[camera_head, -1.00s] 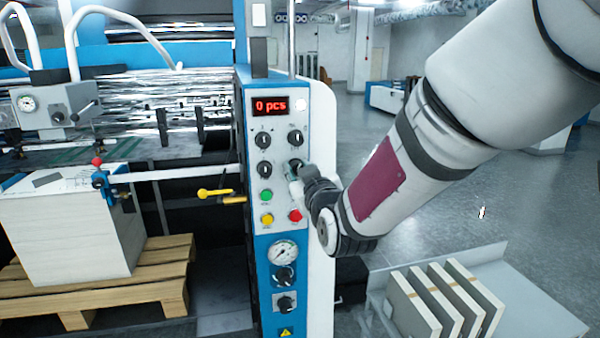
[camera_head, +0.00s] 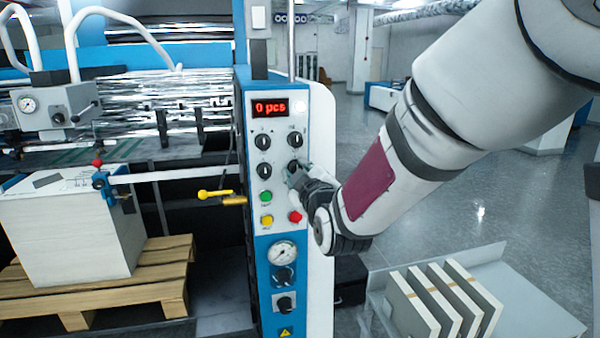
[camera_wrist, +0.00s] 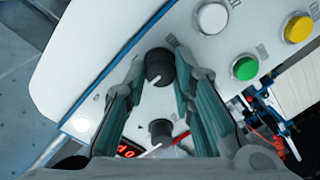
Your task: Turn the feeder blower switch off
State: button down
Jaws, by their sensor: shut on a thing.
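The control panel (camera_head: 279,150) carries two rows of black rotary knobs under a red display. Its labels are too small to read, so I cannot tell which knob is the feeder blower switch. My gripper (camera_head: 297,173) is at the lower right knob (camera_head: 294,166) and partly hides it. In the wrist view my gripper (camera_wrist: 160,66) has one finger on each side of this knob (camera_wrist: 158,67) and is shut on it.
Green (camera_head: 265,197), yellow (camera_head: 266,221) and red (camera_head: 295,216) buttons sit just below the knobs. A white button (camera_wrist: 213,18) shows in the wrist view. A gauge (camera_head: 283,253) is lower down. A yellow lever (camera_head: 214,194) sticks out at the left.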

jog(key=c, duration=1.3)
grip_release()
jog(key=shift+a, duration=0.1)
jog(key=shift+c, duration=0.2)
jog(key=shift+s, duration=0.1)
jog(key=v, duration=0.7)
jog(key=shift+s, duration=0.2)
